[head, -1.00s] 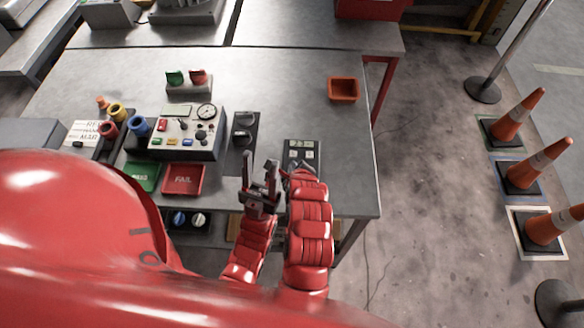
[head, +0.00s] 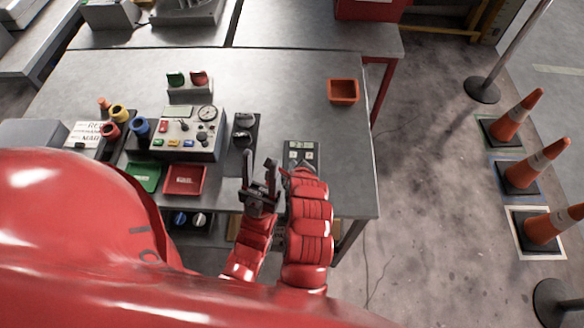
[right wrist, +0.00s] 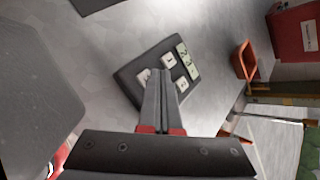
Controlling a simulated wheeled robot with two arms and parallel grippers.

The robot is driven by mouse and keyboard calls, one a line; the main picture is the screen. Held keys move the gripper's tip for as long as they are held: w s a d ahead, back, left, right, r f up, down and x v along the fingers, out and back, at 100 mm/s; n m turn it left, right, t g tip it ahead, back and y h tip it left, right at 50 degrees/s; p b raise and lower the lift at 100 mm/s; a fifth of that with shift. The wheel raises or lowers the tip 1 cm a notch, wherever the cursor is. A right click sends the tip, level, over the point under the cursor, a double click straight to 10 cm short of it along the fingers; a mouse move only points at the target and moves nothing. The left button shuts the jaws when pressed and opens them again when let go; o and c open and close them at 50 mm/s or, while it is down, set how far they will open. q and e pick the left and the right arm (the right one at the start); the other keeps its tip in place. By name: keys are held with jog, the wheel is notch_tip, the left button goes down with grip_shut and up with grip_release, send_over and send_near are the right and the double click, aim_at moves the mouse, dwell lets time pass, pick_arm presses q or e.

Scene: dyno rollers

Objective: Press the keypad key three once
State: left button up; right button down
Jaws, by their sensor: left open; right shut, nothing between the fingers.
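The keypad (head: 302,147) is a dark box with pale keys, on the table near its front right. In the right wrist view the keypad (right wrist: 127,80) appears tilted, with a few white keys and a greenish strip with dark marks. My right gripper (right wrist: 163,74) is shut and empty, its fingertips over the keypad's key area. In the head view my right forearm hides the right fingers. My left gripper (head: 259,178) is open and empty, left of the keypad.
A dark switch box (head: 243,130) stands left of the keypad, with a grey gauge panel (head: 205,145) beyond it. Red (head: 185,180) and green (head: 144,176) trays lie further left. An orange bin (head: 343,91) sits at back right. Bare tabletop lies between bin and keypad.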

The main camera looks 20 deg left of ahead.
notch_tip(320, 180, up, 5)
jog(key=p, duration=0.3)
jog(key=shift+p, duration=0.4)
dwell(0.6)
